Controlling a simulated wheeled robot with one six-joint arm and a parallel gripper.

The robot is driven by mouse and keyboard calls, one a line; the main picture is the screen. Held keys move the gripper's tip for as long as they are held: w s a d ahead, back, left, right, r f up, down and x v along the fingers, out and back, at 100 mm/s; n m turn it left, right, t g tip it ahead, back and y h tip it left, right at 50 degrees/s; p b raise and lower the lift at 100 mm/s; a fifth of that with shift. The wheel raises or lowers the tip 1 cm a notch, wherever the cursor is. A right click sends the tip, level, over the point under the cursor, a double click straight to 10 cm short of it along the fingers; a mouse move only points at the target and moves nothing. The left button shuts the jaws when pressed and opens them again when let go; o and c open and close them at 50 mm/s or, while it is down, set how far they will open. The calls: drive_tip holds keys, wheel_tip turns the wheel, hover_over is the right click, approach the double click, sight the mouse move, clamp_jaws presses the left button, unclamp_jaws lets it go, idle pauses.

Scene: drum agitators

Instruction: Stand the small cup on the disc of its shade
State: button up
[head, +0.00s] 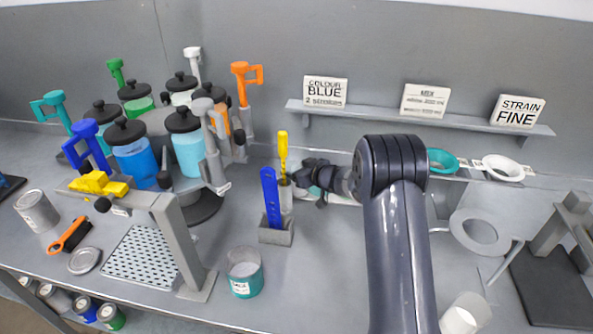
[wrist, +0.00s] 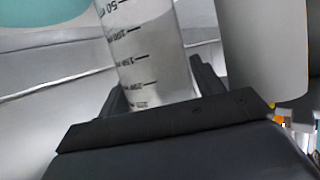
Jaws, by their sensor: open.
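A clear small cup (wrist: 150,60) with black graduation marks stands between the fingers of my gripper (wrist: 165,95) in the wrist view. The gripper is open around it; I cannot tell whether either finger touches it. The cup's base is hidden behind the gripper body. In the head view my gripper (head: 312,184) is low at the back of the bench, right of the yellow-handled tool, and largely hides the cup. A teal surface (wrist: 40,10) shows at the top left of the wrist view; I cannot tell whether it is a disc.
A pale cylinder (wrist: 265,45) stands close on the right in the wrist view. A blue tool (head: 271,196) stands in a grey holder (head: 277,234) left of my gripper. A teal-banded can (head: 244,273) stands in front.

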drive_tip(key=b+v, duration=0.1)
drive_tip(key=v, duration=0.6)
